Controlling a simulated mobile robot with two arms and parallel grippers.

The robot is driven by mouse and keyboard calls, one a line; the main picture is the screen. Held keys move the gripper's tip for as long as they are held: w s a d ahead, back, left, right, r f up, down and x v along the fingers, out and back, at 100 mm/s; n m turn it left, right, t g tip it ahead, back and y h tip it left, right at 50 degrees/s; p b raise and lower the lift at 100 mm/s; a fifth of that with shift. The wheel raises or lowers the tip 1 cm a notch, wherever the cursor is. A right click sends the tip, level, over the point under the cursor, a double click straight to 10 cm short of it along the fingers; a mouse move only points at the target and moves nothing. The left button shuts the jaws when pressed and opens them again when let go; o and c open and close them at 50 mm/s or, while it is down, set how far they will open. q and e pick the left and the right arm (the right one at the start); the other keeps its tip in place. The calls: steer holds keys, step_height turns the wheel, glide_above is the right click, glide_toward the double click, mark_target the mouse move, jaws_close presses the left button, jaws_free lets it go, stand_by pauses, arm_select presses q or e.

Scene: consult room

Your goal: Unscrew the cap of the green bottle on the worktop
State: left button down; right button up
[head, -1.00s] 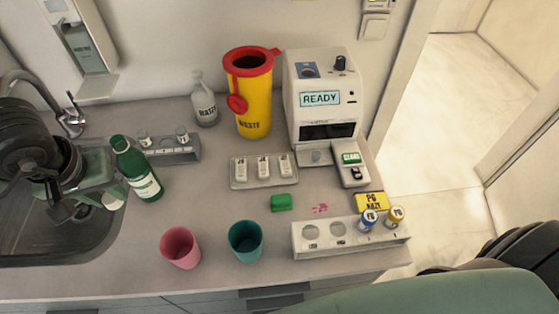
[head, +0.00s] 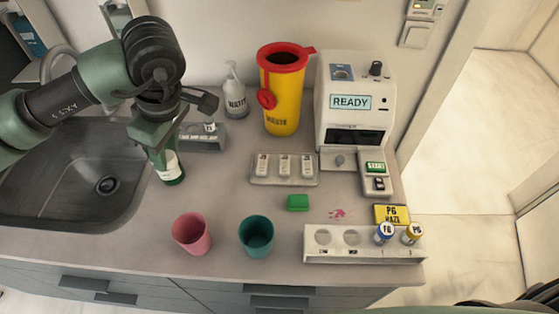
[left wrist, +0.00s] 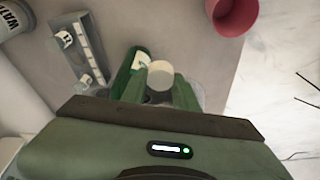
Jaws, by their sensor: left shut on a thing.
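The green bottle (head: 170,172) with a pale label stands upright on the worktop, right of the sink. My left gripper (head: 157,140) comes down over its top from above and is shut on the bottle's top end. The gripper hides the cap and neck in the head view. In the left wrist view, a pale round top (left wrist: 160,82), seemingly the cap, sits between the two green fingers, with part of the bottle (left wrist: 135,65) behind. Whether the cap has turned cannot be seen. My right gripper is not in view.
Close behind the bottle is a grey rack (head: 205,137) with small vials. The sink (head: 75,175) lies left. A pink cup (head: 192,234) and teal cup (head: 256,236) stand in front. A spray bottle (head: 236,92), yellow waste bin (head: 282,95) and analyser (head: 350,105) stand behind.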

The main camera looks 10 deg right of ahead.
arm_select(q)
steer(key=n, duration=0.3)
steer(key=d+n+g, duration=0.1)
steer(key=shift+w+d+r+n, duration=0.1)
steer(key=shift+w+r+n, duration=0.2)
steer(key=shift+w+n, duration=0.1)
steer(key=d+n+g, duration=0.2)
steer(key=n, duration=0.5)
step_height(320, 180, up, 5)
steer(key=n+t+h+b, duration=0.15)
steer(key=n+h, duration=0.45)
steer(key=n, duration=2.3)
glide_above(243, 189)
steer(key=f, duration=0.6)
steer(key=f+p, duration=0.1)
steer(key=f, duration=0.6)
steer(key=a+f+p, duration=0.1)
steer(key=f, duration=0.5)
steer(key=shift+f, duration=0.45)
steer(key=shift+f, duration=0.1)
